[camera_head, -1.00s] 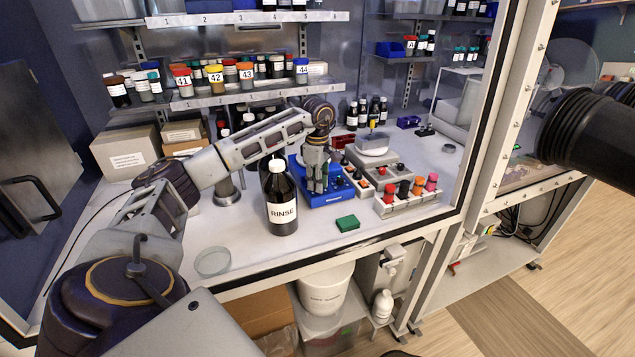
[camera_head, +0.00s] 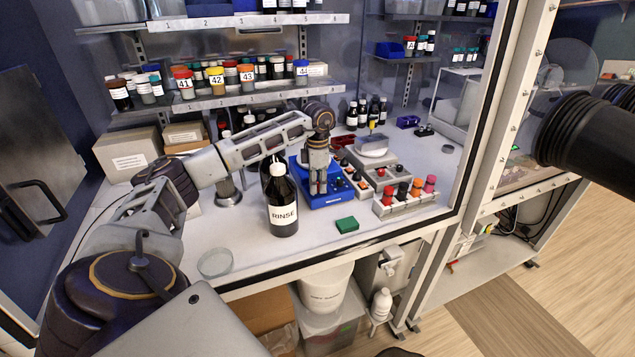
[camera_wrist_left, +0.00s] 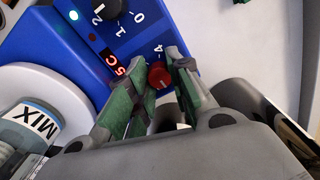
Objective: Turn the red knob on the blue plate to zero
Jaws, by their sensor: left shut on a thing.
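The blue plate (camera_head: 325,201) stands on the white bench, with its front panel facing me. In the left wrist view its blue panel (camera_wrist_left: 95,55) shows a black knob (camera_wrist_left: 108,8) with white digits and a red lit display ending in "5 C". The red knob (camera_wrist_left: 159,75) is between the green-padded fingers of my left gripper (camera_wrist_left: 160,85), which is shut on it; part of the knob is covered. A "4" mark shows beside it; its pointer is not clear. In the head view my left gripper (camera_head: 318,190) reaches down onto the panel. My right gripper is not in view.
A dark RINSE bottle (camera_head: 283,200) stands close left of the plate. A green block (camera_head: 347,225) lies in front. A rack with coloured-top bottles (camera_head: 405,200) and a grey balance (camera_head: 372,160) are to the right. A glass dish (camera_head: 215,263) lies front left.

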